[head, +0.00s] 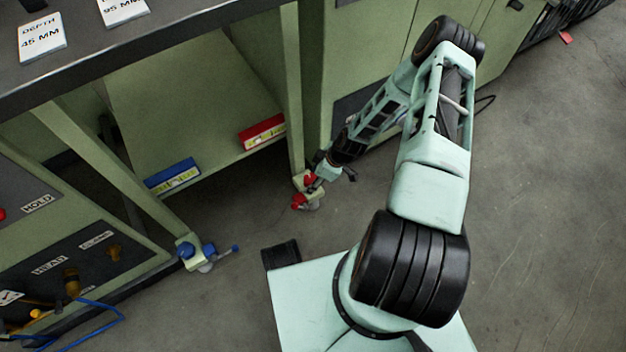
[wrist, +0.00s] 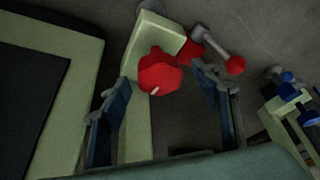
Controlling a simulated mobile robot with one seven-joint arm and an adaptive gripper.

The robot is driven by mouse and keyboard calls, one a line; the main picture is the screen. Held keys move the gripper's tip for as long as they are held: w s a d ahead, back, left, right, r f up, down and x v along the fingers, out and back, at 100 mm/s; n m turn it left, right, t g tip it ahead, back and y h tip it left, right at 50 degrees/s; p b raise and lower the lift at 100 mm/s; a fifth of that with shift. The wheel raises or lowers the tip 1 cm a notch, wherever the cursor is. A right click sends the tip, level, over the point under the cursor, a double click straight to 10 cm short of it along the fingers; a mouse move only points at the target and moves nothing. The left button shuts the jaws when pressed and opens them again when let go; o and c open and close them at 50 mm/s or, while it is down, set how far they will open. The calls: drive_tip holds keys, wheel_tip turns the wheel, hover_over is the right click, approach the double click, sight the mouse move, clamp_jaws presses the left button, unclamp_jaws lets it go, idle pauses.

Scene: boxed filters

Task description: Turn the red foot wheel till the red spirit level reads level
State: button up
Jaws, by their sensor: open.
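The red foot wheel (head: 298,203) is low at the foot of the bench's right leg in the head view. In the wrist view a rounded red knob (wrist: 160,73) with a small white mark lies between the fingertips of my gripper (wrist: 161,78); I cannot tell whether they touch it. Behind it a grey crank arm (wrist: 212,42) ends in a red ball (wrist: 235,65). My gripper (head: 317,182) is open beside the leg and partly hides the red parts. The red spirit level (head: 262,132) lies on the lower shelf; its bubble is too small to read.
A blue spirit level (head: 172,177) lies on the same shelf. A blue foot wheel (head: 208,250) with a crank is at the left leg. The right leg (head: 292,100) and green cabinet (head: 350,60) stand close to my gripper. Open floor (head: 540,200) lies to the right.

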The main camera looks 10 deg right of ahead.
drive_tip(key=shift+f, duration=0.1)
drive_tip(key=shift+c, duration=0.3)
drive_tip(key=c, duration=1.1)
